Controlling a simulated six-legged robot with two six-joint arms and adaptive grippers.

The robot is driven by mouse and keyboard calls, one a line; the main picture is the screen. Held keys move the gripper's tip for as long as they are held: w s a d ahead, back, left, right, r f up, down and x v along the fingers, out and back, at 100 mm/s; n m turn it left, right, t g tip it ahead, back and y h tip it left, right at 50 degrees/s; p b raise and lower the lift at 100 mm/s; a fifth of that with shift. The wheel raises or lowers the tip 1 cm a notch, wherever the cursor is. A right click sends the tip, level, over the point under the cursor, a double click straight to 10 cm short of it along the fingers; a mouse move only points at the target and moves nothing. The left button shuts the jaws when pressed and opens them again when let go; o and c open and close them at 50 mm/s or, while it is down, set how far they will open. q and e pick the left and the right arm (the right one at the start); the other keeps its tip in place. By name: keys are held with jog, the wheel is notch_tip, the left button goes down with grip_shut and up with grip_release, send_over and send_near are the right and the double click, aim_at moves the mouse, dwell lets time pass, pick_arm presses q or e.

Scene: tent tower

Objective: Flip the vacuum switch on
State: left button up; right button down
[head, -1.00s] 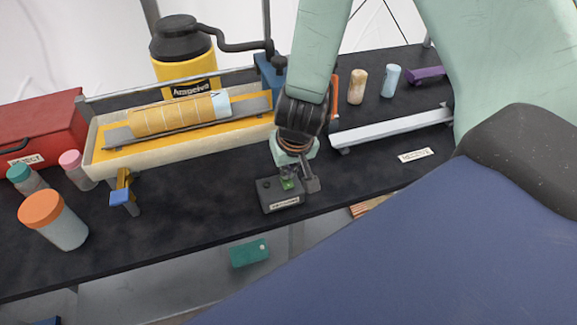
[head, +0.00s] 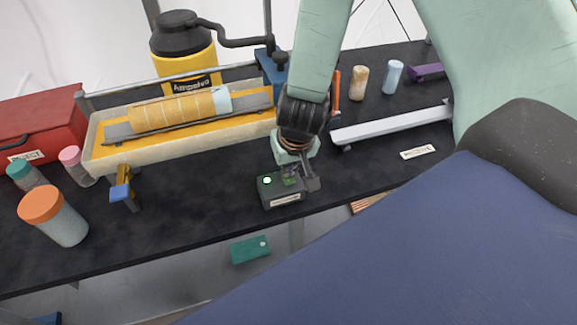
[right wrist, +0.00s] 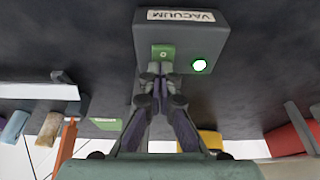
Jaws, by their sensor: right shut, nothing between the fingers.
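The vacuum switch box (head: 282,199) is a dark grey box near the front edge of the black table. It also shows in the right wrist view (right wrist: 181,40), with a "VACUUM" label on it. A round lamp (right wrist: 199,65) on the box glows white-green. A green switch (right wrist: 163,53) sits beside the lamp. My right gripper (head: 295,180) is shut and empty, its fingertips at the green switch; it also shows in the right wrist view (right wrist: 158,75). I cannot tell whether the tips touch the switch. My left gripper is not in view.
A long tray (head: 100,155) with a wrapped yellow core lies behind the box to the left. A yellow canister (head: 187,68) stands behind it. An orange-lidded jar (head: 62,225) stands at the left and a pale rail (head: 390,128) lies right. Bare table lies left of the box.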

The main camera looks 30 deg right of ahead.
jog(key=shift+s+a+f, duration=0.15)
jog(key=shift+s, duration=0.35)
jog(key=shift+s+b, duration=0.25)
jog(key=shift+b, duration=0.15)
jog(key=shift+w+r, duration=0.1)
jog(key=shift+r, duration=0.1)
jog(key=shift+r+p, duration=0.6)
jog(key=shift+p, duration=0.25)
jog(key=p+v, duration=0.3)
jog(key=shift+r, duration=0.2)
jog(key=s+p+v, duration=0.2)
jog(key=v, duration=0.7)
jog(key=shift+a+f+p, duration=0.15)
jog(key=shift+a+p, duration=0.1)
jog(key=shift+p, duration=0.15)
jog(key=shift+f, duration=0.1)
